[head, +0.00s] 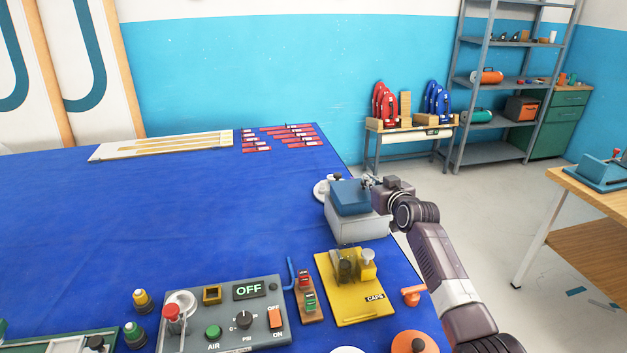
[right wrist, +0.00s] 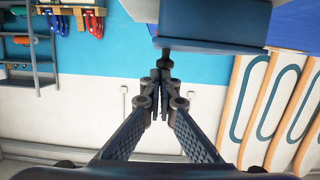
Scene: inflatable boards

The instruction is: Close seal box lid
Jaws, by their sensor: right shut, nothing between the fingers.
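The seal box has a light grey body (head: 358,227) and stands near the right edge of the blue table. Its blue lid (head: 350,197) sits over the top; I cannot tell whether it is fully down. My right gripper (head: 371,182) is at the far right corner of the lid, with its fingers shut and empty. In the right wrist view the fingertips (right wrist: 165,78) are together, just below a blue part of the box (right wrist: 215,22) at the top of the picture. I cannot tell whether they touch it. My left gripper is not in view.
A yellow CAPS stand (head: 355,300) and a grey control panel (head: 225,315) reading OFF are in front of the box. A white round item (head: 322,188) is behind it. Red strips (head: 285,137) and a pale board (head: 160,146) lie at the back. The table's middle is clear.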

